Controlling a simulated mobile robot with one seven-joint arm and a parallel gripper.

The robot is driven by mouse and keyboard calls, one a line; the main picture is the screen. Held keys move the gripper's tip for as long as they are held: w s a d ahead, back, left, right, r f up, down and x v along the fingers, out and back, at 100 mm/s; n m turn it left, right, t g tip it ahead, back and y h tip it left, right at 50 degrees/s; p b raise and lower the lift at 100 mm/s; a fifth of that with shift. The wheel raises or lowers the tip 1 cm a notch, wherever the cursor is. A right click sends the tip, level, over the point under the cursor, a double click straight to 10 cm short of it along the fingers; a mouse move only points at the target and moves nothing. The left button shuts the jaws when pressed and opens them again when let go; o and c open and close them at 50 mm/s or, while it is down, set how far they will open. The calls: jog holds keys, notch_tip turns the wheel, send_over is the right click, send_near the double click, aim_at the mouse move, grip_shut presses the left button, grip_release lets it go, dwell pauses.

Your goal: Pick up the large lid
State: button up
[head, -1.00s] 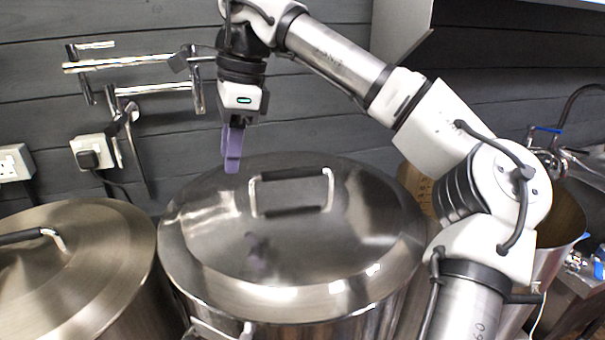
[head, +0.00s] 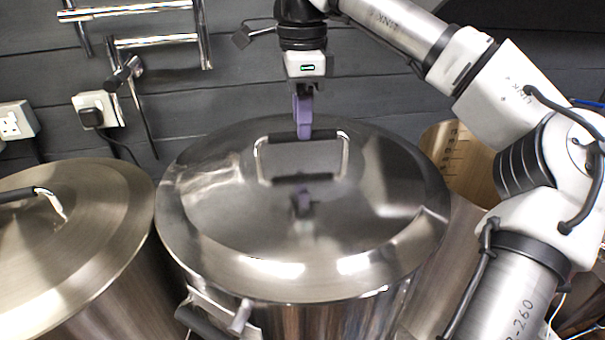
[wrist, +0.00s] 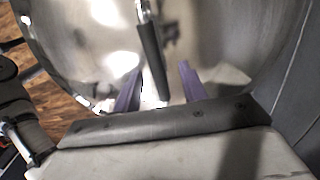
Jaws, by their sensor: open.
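The large lid (head: 215,205) is a round, shiny steel lid on the big pot in the middle of the head view. Its handle (head: 328,136) is a black bar on two bent metal legs. My gripper (head: 303,132) points down at the handle, its purple fingertips overlapping the middle of the bar in the head view. In the wrist view, the handle bar (wrist: 151,62) runs between my two open fingers (wrist: 160,85), with a gap on each side. I cannot tell whether the fingertips are level with the bar or just above it. Nothing is held.
A second lidded pot (head: 85,225) stands close on the left. A steel pot with inside markings (head: 455,150) stands behind my arm on the right. A folding metal pipe (head: 150,40) and a plug (head: 97,112) are on the dark wall behind.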

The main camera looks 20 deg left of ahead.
aim_at(302, 144)
jog(key=shift+s+d+f+p, duration=0.1)
jog(key=shift+f+p, duration=0.3)
jog(key=shift+f, duration=0.95)
jog(key=shift+s+d+f+p, duration=0.1)
jog(key=shift+f+p, duration=0.3)
jog(key=shift+f, duration=0.95)
jog(key=shift+f, duration=0.1)
jog(key=shift+a, duration=0.1)
grip_shut()
